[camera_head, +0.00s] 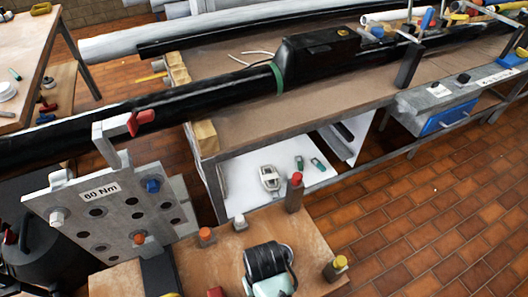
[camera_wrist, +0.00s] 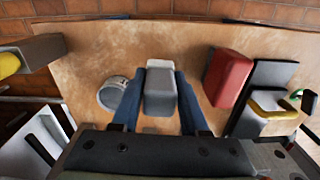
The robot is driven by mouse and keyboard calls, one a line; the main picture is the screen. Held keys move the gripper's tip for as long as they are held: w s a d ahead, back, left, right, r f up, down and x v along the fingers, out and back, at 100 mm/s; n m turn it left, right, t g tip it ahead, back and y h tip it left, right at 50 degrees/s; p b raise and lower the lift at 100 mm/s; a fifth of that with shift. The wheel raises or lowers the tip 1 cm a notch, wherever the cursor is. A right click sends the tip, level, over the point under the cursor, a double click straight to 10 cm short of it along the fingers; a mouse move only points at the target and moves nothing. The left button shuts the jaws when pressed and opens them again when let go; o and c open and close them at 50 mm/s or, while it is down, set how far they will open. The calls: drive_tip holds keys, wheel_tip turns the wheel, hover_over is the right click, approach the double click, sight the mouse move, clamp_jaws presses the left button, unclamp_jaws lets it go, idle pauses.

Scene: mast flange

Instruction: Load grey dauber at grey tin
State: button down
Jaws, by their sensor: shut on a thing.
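In the wrist view my gripper (camera_wrist: 158,85) has its two blue fingers closed on either side of a grey block-like piece, the grey dauber (camera_wrist: 160,93). Its upper part is lighter than its lower part. A small round grey tin (camera_wrist: 111,95) with a pale rim stands on the wooden board just left of the left finger, apart from the dauber. The dauber's lower end is hidden from this camera. In the head view I cannot make out the tin or the dauber.
A red block (camera_wrist: 228,76) and a black-and-yellow item (camera_wrist: 268,108) are right of the fingers. A grey piece with a yellow end (camera_wrist: 28,57) is at left. In the head view, capped posts, red (camera_head: 296,192) and yellow (camera_head: 337,268), stand by the board; a bolted flange (camera_head: 118,205) is at left.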

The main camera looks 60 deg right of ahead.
drive_tip(key=d+r+t+h+p, duration=0.2)
drive_tip(key=d+r+t+p, duration=0.15)
drive_tip(key=d, duration=0.75)
drive_tip(key=b+x, duration=0.1)
drive_tip(key=x, duration=0.1)
drive_tip(key=b+x, duration=0.2)
drive_tip(key=s+a+b+x, duration=0.1)
drive_tip(key=b+x, duration=0.1)
drive_tip(key=shift+f, duration=0.25)
drive_tip(key=shift+f+b, duration=0.3)
drive_tip(key=shift+f, duration=0.15)
idle(0.7)
drive_tip(key=shift+f, duration=0.1)
idle(1.3)
drive_tip(key=shift+p, duration=0.3)
wheel_tip(320, 180, up, 7)
drive_tip(key=p, duration=0.7)
